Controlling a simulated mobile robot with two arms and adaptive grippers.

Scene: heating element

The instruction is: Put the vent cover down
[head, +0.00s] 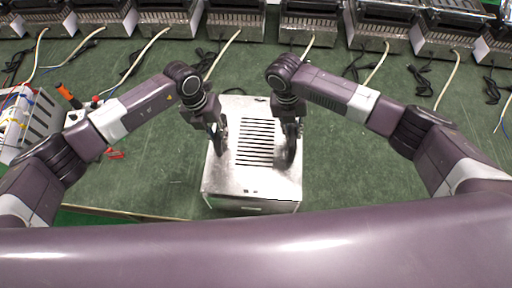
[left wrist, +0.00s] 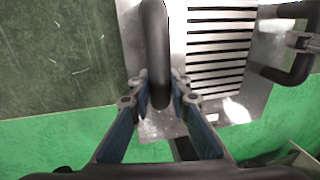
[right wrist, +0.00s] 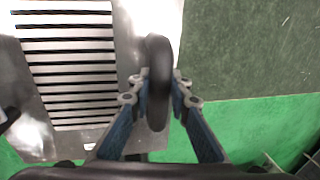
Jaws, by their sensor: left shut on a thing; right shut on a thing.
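The vent cover (head: 254,183) is a silver metal panel with a row of dark slots and a black handle on each side. In the head view it is at the middle, near the front edge of the green table. My left gripper (head: 220,148) is shut on the left handle (left wrist: 156,50). My right gripper (head: 290,150) is shut on the right handle (right wrist: 159,75). The slots also show in the left wrist view (left wrist: 222,45) and the right wrist view (right wrist: 68,60). I cannot tell whether the cover rests on something or hangs above the table.
The green table (head: 150,170) has free room on both sides of the cover. Several metal heating units (head: 235,18) with cables line the far edge. A white box with wires (head: 25,122) and an orange-handled tool (head: 68,95) lie at the left.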

